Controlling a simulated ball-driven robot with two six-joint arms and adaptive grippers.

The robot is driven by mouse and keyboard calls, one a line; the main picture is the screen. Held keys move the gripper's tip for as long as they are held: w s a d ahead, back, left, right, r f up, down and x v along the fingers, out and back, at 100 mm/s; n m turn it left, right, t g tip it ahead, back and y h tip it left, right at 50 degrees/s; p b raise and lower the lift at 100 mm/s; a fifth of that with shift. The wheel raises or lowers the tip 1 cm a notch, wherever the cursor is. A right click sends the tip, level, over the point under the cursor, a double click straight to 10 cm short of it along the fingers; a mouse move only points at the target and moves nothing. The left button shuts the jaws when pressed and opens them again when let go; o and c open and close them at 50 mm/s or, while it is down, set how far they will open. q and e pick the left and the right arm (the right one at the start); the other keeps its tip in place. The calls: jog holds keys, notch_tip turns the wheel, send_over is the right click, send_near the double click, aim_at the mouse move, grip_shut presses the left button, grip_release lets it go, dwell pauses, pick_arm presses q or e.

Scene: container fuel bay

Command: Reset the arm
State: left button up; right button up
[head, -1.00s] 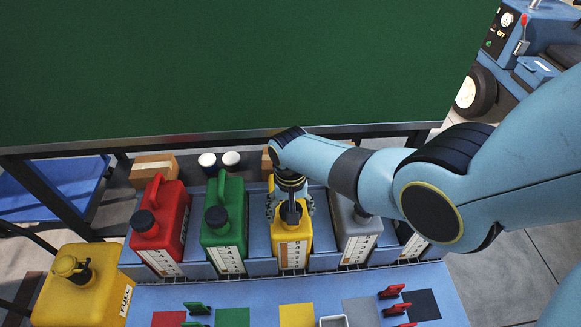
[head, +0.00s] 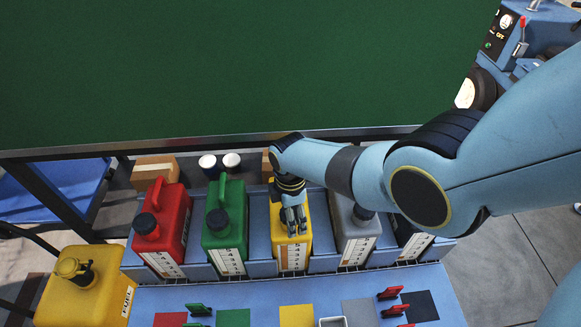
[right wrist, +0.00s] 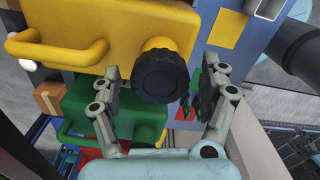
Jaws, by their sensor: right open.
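My right gripper (head: 293,222) is over the yellow canister (head: 304,247) in the middle of the row. In the right wrist view its two fingers (right wrist: 162,84) are spread open. The canister's black ribbed cap (right wrist: 162,76) shows between them, with a gap on both sides. I cannot tell how far the fingertips are above or beside the cap. In the head view the gripper hides the cap. The yellow canister's body also shows in the right wrist view (right wrist: 100,35). My left gripper is not in view.
Red (head: 168,222), green (head: 226,218) and grey (head: 353,240) canisters stand in the blue rack alongside. A larger yellow container (head: 82,290) stands at the lower left. The blue table (head: 260,300) carries colored squares and red and green clips. A dark green panel (head: 230,70) rises behind.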

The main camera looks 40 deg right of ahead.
jog(key=shift+c, duration=0.3)
jog(key=c, duration=1.3)
jog(key=m, duration=0.2)
jog(key=shift+m, duration=0.4)
jog(key=m, duration=0.5)
jog(key=shift+m, duration=0.3)
jog(key=o, duration=1.2)
jog(key=shift+m, duration=0.3)
